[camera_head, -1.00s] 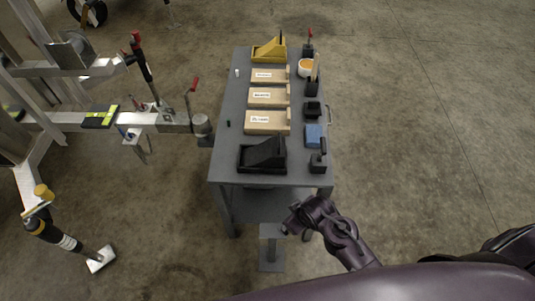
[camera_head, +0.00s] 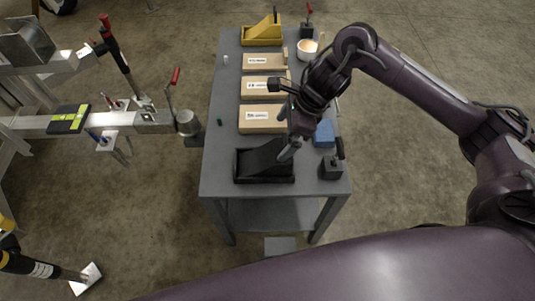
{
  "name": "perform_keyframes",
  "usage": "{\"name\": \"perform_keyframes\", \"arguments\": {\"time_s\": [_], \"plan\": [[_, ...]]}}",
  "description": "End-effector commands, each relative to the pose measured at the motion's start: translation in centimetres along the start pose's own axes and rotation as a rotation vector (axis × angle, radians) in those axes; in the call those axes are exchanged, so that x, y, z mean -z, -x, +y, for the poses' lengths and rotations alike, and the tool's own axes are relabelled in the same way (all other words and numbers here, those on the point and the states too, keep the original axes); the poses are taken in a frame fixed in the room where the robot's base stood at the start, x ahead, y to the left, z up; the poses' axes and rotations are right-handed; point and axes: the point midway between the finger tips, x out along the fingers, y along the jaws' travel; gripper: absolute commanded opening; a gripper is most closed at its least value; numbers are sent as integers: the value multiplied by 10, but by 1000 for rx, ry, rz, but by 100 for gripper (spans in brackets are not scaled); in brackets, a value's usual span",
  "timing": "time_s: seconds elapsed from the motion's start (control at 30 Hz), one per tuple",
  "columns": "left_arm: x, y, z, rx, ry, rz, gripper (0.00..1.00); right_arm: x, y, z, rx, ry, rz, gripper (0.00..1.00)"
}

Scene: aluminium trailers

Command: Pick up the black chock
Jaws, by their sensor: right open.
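The black chock (camera_head: 262,158) sits in a black tray (camera_head: 265,179) at the near end of the grey table. My right gripper (camera_head: 283,120) is open above the table, just beyond and right of the chock, over the edge of the nearest box. One finger reaches down near the chock's right side; I cannot tell whether it touches. The gripper and forearm hide part of the table's right side. My left gripper is not in view.
Tan labelled boxes (camera_head: 258,119) run up the table (camera_head: 219,165), with a yellow chock (camera_head: 263,29) at the far end. A blue block (camera_head: 324,135), a black holder with a handle (camera_head: 331,167) and a white cup (camera_head: 307,49) stand right. A metal trailer frame (camera_head: 85,124) is left.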

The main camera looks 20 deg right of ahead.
Motion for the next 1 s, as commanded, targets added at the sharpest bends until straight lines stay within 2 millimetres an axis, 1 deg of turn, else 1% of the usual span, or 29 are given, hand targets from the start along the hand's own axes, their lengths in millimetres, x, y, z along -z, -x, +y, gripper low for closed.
{"name": "perform_keyframes", "arguments": {"time_s": [0.1, 0.37, 0.5, 0.6, 0.7, 0.87, 0.9, 1.0], "plan": [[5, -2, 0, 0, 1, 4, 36, 4, -10, 1, -10, 27, 12, 100], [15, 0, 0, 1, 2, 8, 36, 2, -42, 5, -12, 22, 8, 100], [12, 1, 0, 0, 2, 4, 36, 1, -62, 6, -9, 21, 9, 100], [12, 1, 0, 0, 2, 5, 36, 1, -71, 6, -7, 21, 10, 100], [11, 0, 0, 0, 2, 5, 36, 1, -75, 5, -5, 23, 9, 100], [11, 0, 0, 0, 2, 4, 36, 1, -75, 5, -4, 23, 9, 100], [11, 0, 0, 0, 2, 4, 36, 1, -75, 5, -4, 23, 9, 97], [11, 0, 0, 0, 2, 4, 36, 1, -75, 5, -4, 22, 9, 84]]}}
